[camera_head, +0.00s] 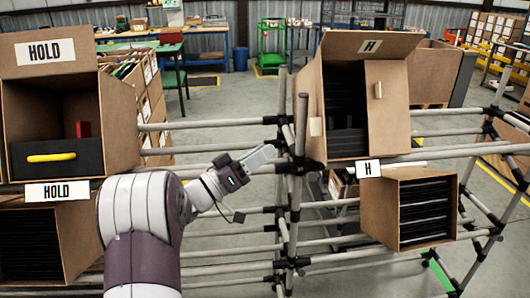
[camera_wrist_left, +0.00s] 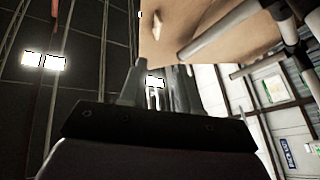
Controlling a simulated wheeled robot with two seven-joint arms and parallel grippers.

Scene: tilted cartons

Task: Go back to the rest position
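My left gripper (camera_head: 262,156) is in the middle of the head view, at the end of my white and purple left arm. It points right and slightly up, in front of the rack's upright posts, and carries nothing that I can see. In the left wrist view its two fingers (camera_wrist_left: 157,88) stand apart with a lit gap between them, so it is open and empty. That view is tilted up toward the dark ceiling. My right arm and right gripper do not show in either view.
A tilted "H" carton (camera_head: 388,110) is right of my gripper. A lower carton (camera_head: 388,212) holds dark folders. The floor behind is mostly open.

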